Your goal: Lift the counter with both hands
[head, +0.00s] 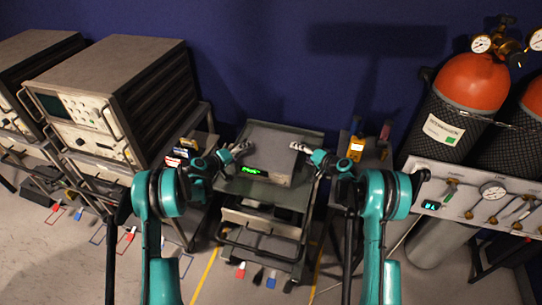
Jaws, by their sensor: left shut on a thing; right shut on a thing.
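The counter (272,142) is a grey box with a lit green display on its front, in the middle of the head view. It is over the top shelf of a dark cart (256,192); I cannot tell whether any gap lies beneath it. My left gripper (239,150) is shut on the counter's left side. My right gripper (301,149) is shut on its right side. The exact finger contact is too small to make out.
Large instruments (118,85) stand on a rack at the left. Orange-topped gas cylinders (470,82) and a gauge panel (476,196) stand at the right. A yellow meter (356,149) sits right of the cart. A blue wall (260,60) is close behind.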

